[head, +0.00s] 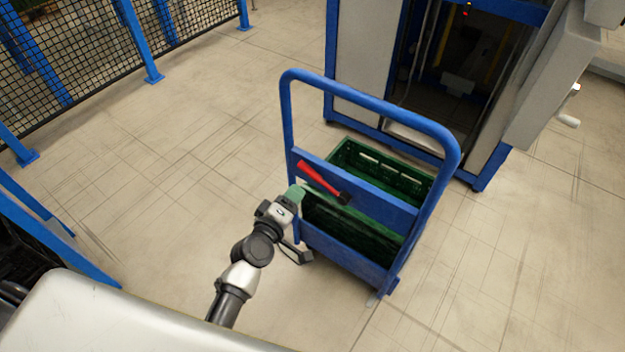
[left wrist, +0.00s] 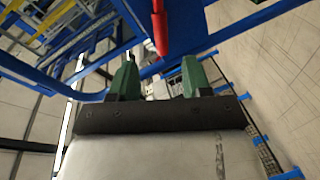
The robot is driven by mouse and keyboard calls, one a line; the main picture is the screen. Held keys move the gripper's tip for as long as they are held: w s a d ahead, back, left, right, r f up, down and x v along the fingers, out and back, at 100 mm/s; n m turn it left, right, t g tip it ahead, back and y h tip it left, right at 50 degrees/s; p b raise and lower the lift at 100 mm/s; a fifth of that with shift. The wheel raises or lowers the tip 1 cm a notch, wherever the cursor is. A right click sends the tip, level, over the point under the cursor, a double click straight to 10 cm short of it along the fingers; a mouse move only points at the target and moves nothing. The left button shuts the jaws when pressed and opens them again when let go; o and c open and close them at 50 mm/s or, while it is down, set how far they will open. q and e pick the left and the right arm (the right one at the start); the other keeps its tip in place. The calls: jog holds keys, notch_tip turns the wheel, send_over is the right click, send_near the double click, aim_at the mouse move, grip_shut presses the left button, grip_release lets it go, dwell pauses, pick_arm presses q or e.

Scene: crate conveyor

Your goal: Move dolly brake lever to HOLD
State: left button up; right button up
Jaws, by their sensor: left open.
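The brake lever has a red handle (head: 318,177) and a black pivot (head: 344,198) on the blue dolly's crossbar (head: 385,203). It slants from the pivot up and left, with its free end at the upper left. My left gripper (head: 298,191) is open and empty, just below that free end in the head view. In the left wrist view the gripper's green fingers (left wrist: 158,68) stand apart, and the red lever's end (left wrist: 160,32) lies in line with the gap between them. I cannot tell whether they touch. No HOLD marking is readable. My right gripper is not in view.
The dolly's tall blue push handle (head: 375,88) arches above the lever. Green crates (head: 385,166) sit on the dolly. A grey and blue machine cabinet (head: 365,55) stands behind it. A mesh fence (head: 80,40) is at the upper left. Open tiled floor lies left of the dolly.

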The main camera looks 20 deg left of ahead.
aim_at(309, 175)
pick_arm(q)
jog(key=b+x, duration=0.1)
jog(key=x, duration=0.6)
jog(key=shift+w+f, duration=0.1)
jog(key=shift+w, duration=0.25)
jog(key=shift+w+d+f, duration=0.1)
jog(key=shift+w, duration=0.55)
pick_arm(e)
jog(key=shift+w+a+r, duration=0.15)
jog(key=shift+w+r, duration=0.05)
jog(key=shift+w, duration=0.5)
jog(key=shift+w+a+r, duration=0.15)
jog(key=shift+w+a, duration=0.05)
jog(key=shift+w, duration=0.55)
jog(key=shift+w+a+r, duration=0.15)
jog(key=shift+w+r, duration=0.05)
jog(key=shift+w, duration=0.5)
pick_arm(q)
jog(key=shift+c, duration=0.5)
grip_shut()
